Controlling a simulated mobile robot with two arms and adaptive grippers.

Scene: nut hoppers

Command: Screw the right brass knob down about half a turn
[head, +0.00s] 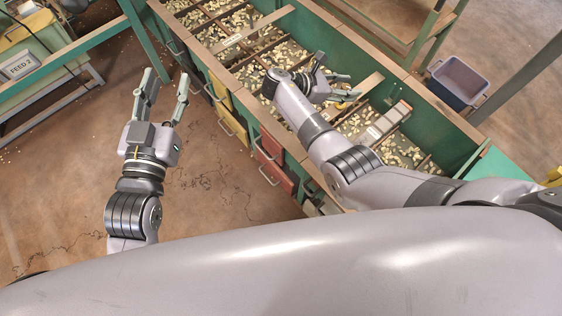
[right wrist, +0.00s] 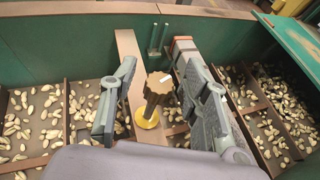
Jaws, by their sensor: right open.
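The brass knob (right wrist: 157,86) is a dark, brown-gold lobed knob on a yellow round base (right wrist: 147,119), seen in the right wrist view beside a wooden crossbar. My right gripper (right wrist: 160,68) is open, with one finger on each side of the knob. Gaps show between the knob and both fingers, more clearly on the right. In the head view my right gripper (head: 336,77) is over the green hopper trough, and I cannot make out the knob clearly there. My left gripper (head: 167,76) is open and empty above the brown floor, left of the trough.
The green trough (head: 460,147) holds many pale nuts between wooden dividers (right wrist: 128,50). Yellow and red drawers (head: 275,158) with handles line its near side. A blue-grey bin (head: 458,82) stands beyond it.

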